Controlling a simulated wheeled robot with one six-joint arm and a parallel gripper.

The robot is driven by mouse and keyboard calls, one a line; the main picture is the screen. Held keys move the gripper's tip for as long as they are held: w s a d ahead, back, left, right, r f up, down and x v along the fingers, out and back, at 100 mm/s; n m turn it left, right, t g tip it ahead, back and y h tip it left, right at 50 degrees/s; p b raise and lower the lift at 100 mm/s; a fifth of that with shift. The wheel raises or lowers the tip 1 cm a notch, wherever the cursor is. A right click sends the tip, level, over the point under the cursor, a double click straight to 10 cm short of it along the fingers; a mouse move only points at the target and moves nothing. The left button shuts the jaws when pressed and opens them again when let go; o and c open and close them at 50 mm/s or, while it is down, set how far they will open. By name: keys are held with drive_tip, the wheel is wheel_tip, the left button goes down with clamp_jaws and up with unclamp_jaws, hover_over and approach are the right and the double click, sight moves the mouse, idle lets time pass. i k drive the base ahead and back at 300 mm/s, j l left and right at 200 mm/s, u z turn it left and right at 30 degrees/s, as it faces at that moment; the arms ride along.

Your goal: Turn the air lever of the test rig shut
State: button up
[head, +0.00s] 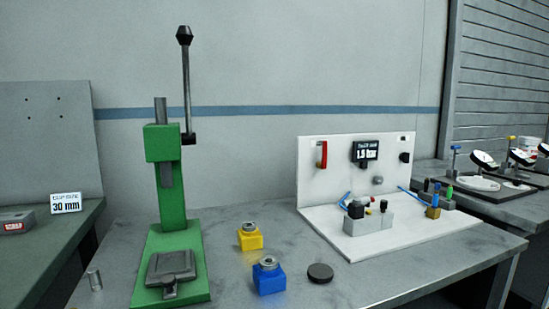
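The test rig is a white L-shaped board (340,185) standing on the right part of the grey workbench. A red lever (323,154) hangs on the upper left of its upright panel and points about straight down; it looks like the air lever, but I see no label on it. A small dark display (365,151) sits right of the lever. A grey block (368,223) with black and red parts and blue tubes stands on the rig's base. My gripper is not in view.
A green lever press (172,215) stands at the left of the workbench (235,290). A yellow block (250,240), a blue block (269,279) and a dark round disc (320,273) lie between press and rig. Another bench with gauges (484,160) is at right.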

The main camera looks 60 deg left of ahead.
sight(321, 166)
drive_tip(key=u, duration=1.65)
